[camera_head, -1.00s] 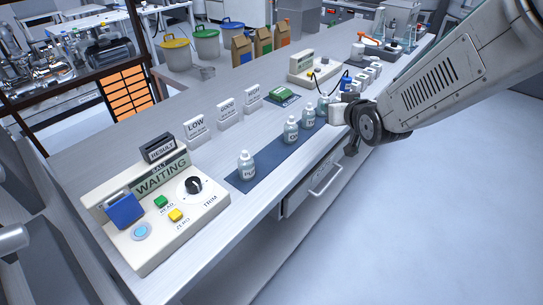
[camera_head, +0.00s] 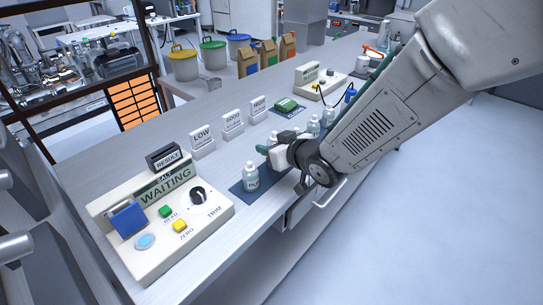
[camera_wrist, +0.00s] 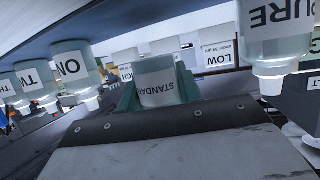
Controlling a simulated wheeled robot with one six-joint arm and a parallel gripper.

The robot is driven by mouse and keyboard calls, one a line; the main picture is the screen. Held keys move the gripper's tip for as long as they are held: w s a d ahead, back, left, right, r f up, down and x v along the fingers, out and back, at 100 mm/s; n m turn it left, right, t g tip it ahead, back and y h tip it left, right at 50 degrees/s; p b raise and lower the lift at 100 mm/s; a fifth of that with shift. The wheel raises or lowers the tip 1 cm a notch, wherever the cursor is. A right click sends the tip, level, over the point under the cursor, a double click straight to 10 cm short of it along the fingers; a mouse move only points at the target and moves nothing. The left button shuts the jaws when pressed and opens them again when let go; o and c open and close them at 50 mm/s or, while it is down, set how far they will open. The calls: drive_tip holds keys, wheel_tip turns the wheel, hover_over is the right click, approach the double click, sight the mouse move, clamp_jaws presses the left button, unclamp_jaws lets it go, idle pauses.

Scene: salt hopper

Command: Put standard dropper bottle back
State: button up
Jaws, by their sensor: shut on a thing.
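My gripper (camera_head: 269,149) is shut on the standard dropper bottle, whose cap end shows small at the gripper (camera_head: 272,138). In the wrist view, its STANDARD label appears upside down on the bottle (camera_wrist: 157,88), between my teal fingers. The PURE bottle (camera_head: 250,177) stands on the dark blue mat (camera_head: 240,192), near its front end; it also shows at right in the wrist view (camera_wrist: 280,40). Bottles ONE (camera_wrist: 75,68), TWO (camera_wrist: 35,80) and THREE (camera_wrist: 8,90) are left in that view. The held bottle's base and its gap to the mat are hidden.
The salt meter (camera_head: 165,220), reading WAITING, stands at the bench's near end. LOW (camera_head: 202,143), GOOD (camera_head: 232,122) and HIGH (camera_head: 258,107) signs stand behind the mat. A green item (camera_head: 287,105) lies beyond. A drawer handle (camera_head: 330,193) is below the bench edge.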

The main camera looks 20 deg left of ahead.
drive_tip(key=shift+f, duration=1.65)
drive_tip(key=o, duration=1)
drive_tip(key=shift+f, duration=0.15)
drive_tip(key=shift+r, duration=0.2)
drive_tip(key=v, duration=1.2)
